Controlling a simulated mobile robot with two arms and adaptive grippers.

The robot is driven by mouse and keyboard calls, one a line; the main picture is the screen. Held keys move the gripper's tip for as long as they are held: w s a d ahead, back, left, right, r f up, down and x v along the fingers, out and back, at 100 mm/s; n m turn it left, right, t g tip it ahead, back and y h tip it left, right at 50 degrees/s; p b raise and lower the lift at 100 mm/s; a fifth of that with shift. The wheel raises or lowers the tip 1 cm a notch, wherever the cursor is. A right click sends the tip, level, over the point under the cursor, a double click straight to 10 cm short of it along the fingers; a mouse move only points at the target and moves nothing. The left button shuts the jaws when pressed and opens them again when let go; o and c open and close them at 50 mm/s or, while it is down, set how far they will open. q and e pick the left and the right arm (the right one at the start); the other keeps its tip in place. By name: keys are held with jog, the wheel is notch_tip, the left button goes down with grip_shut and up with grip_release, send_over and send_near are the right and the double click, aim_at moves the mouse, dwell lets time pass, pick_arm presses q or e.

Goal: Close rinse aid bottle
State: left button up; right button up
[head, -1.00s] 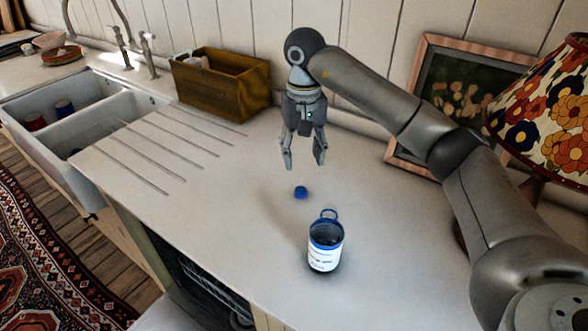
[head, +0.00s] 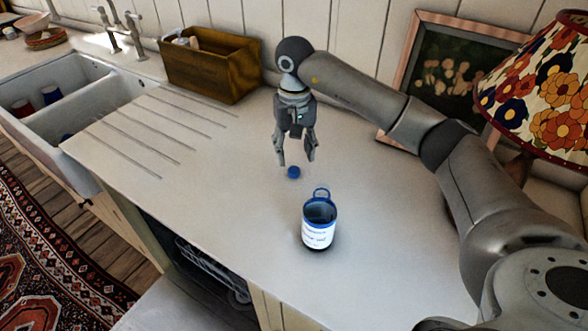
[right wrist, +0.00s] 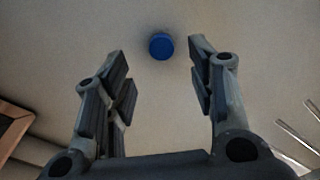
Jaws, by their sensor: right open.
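The rinse aid bottle (head: 319,228) stands upright on the white counter, with a blue top, a white label and a blue loop at its rim. A small blue cap (head: 293,172) lies on the counter behind the bottle, apart from it. My right gripper (head: 296,160) points down just above and behind the cap, open and empty. In the right wrist view the cap (right wrist: 161,46) shows beyond the fingertips, roughly between them. My left gripper is not in view.
A wooden box (head: 212,65) stands at the back near the sink (head: 75,100). A framed picture (head: 440,75) leans on the wall, and a floral lamp (head: 545,95) stands at the right. The counter around the bottle is clear.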

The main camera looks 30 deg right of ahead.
aim_at(294, 169)
jog(key=shift+f, duration=0.3)
notch_tip(294, 169, down, 3)
jog(key=shift+a+f+p, duration=0.15)
jog(key=shift+f+p, duration=0.05)
jog(key=shift+p, duration=0.75)
jog(key=shift+f, duration=0.6)
jog(key=shift+c, duration=0.3)
jog(key=c, duration=0.7)
